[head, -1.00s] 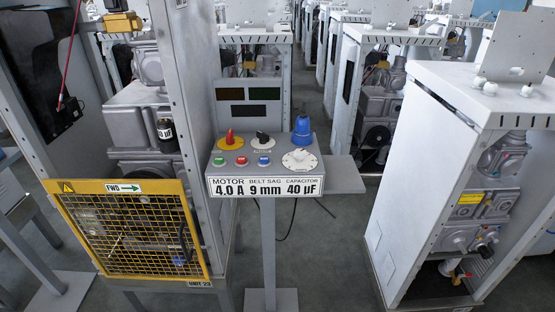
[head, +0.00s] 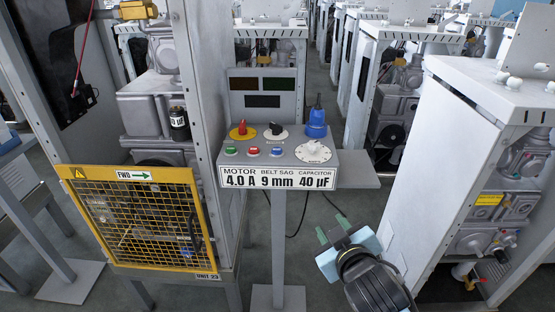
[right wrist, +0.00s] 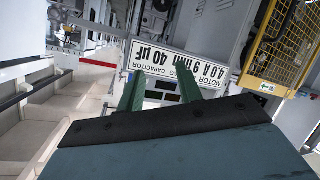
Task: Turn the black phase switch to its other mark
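The black phase switch (head: 275,131) is a small black knob on a round white plate on top of the grey control box (head: 227,160). It sits between a red knob on a yellow disc (head: 242,132) and a large white dial (head: 313,152). The marks on its plate are too small to read. My right gripper (head: 333,228) is below and right of the box, apart from it, with its green fingers spread and nothing between them. In the right wrist view the open fingers (right wrist: 161,91) point toward the box's label (right wrist: 190,64), seen upside down. My left gripper is out of view.
Green, red and blue buttons (head: 253,151) line the box's front. A blue plug-like part (head: 316,124) stands at its back right. A yellow mesh guard (head: 135,225) is at left, a grey shelf (head: 357,175) at right. A white cabinet (head: 430,170) stands further right.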

